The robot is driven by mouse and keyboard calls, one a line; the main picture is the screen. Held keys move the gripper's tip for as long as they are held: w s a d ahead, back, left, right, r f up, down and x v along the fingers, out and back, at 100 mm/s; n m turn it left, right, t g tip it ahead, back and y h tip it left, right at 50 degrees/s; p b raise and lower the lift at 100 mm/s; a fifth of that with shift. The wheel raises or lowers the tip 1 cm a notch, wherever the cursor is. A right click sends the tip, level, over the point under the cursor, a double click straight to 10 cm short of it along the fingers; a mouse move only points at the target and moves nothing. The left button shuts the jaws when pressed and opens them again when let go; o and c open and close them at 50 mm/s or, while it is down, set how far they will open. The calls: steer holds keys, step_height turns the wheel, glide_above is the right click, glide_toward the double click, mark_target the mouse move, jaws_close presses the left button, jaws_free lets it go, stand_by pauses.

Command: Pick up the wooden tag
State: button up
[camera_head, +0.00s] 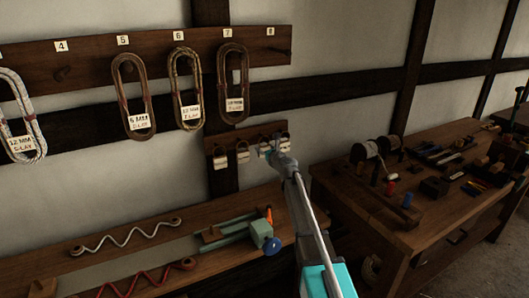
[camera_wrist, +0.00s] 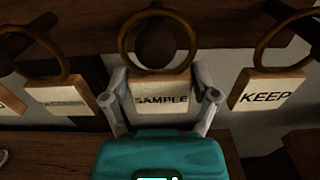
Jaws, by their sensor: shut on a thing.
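A wooden tag marked SAMPLE (camera_wrist: 161,101) hangs from a brown ring in the middle of the wrist view. My gripper (camera_wrist: 163,94) is shut on it, one finger at each side edge. The tag hangs upright and its ring still appears looped at the peg above. To its right hangs a tag marked KEEP (camera_wrist: 266,92). To its left hangs a tag with faint lettering (camera_wrist: 62,101). In the head view, my gripper (camera_head: 273,150) is at the small tag rack (camera_head: 245,136), and the held tag is too small to make out clearly.
A long board above holds several rope coils (camera_head: 133,97) on numbered places. The left bench (camera_head: 120,262) bears ropes and a green tool. The right bench (camera_head: 420,232) carries spools and hand tools. Neighbouring tags hang close on both sides of my fingers.

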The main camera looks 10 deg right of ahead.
steer(key=shift+r, duration=0.1)
stand_by(0.3)
steer(key=shift+r+p, duration=0.65)
steer(key=shift+p, duration=0.1)
steer(key=v, duration=1.8)
steer(key=shift+s, duration=0.15)
steer(key=v, duration=0.9)
steer(key=shift+s, duration=0.35)
stand_by(0.6)
steer(key=shift+d+r, duration=0.1)
stand_by(1.0)
steer(key=w+a+r+n+y+p, duration=0.1)
steer(key=a+r+p, duration=0.4)
steer(key=r+p, duration=0.6)
steer(key=w+a+r+n+g+y+p, duration=0.1)
steer(key=w+a+r+p, duration=0.2)
steer(key=r+p, duration=0.9)
steer(key=w+a+r+n+g+y+p, duration=0.1)
steer(key=a+r+p, duration=0.5)
steer(key=r+p, duration=0.6)
steer(key=shift+w+a+y, duration=0.35)
steer(key=shift+w+y, duration=0.25)
steer(key=shift+w, duration=0.4)
